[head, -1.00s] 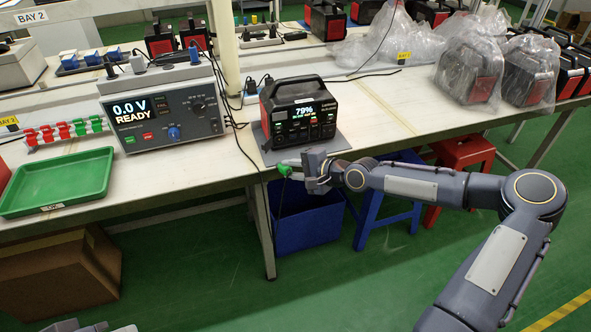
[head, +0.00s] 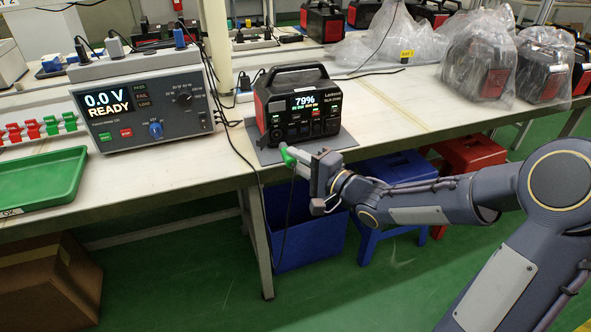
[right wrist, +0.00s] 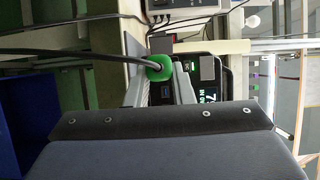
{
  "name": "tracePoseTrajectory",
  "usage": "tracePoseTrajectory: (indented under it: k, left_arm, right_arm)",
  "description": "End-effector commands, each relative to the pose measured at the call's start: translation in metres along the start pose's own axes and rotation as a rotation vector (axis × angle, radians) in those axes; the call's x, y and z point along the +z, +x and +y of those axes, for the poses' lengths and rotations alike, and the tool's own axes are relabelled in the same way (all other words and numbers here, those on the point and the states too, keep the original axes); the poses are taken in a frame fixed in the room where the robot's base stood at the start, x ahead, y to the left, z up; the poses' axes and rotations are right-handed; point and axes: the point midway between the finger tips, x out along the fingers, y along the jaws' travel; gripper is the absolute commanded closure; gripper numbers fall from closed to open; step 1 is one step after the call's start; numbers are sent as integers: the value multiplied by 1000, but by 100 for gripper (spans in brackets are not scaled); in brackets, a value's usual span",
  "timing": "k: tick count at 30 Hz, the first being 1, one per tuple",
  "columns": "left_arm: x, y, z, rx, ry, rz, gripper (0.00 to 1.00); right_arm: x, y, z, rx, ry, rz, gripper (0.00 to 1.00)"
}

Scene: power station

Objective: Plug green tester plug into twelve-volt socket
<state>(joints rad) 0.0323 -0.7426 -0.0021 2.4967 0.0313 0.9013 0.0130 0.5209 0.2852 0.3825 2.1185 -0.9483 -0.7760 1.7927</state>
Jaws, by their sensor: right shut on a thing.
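The green tester plug (head: 287,156) is held at the fingertips of my right gripper (head: 296,157), with a dark cable hanging from it. The plug also shows in the right wrist view (right wrist: 158,68), between the two fingers. My right gripper is shut on it, just in front of the lower front of the power station (head: 304,84). The power station is black and red, and its screen reads 79%. Its front panel carries several sockets, but I cannot tell which is the twelve-volt one. No contact between plug and panel is visible. My left gripper is not in view.
The power station stands on a grey mat (head: 338,143) near the bench's front edge. A tester (head: 145,108) reading 0.0 V READY and a green tray (head: 40,180) are at left. A blue bin (head: 310,225) and blue stool (head: 395,170) are below the bench.

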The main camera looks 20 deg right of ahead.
Motion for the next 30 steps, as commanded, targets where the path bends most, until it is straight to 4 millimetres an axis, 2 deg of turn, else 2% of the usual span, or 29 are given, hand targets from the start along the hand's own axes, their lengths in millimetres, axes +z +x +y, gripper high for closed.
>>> tracePoseTrajectory:
  k: [8,25,30]
  left_arm:
    - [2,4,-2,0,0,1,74]
    - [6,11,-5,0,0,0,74]
    - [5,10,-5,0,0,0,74]
  right_arm:
    - [-3,8,-1,-9,-4,-7,100]
    - [-25,48,-1,-7,-3,-7,100]
    - [-24,47,-2,-7,-4,-6,100]
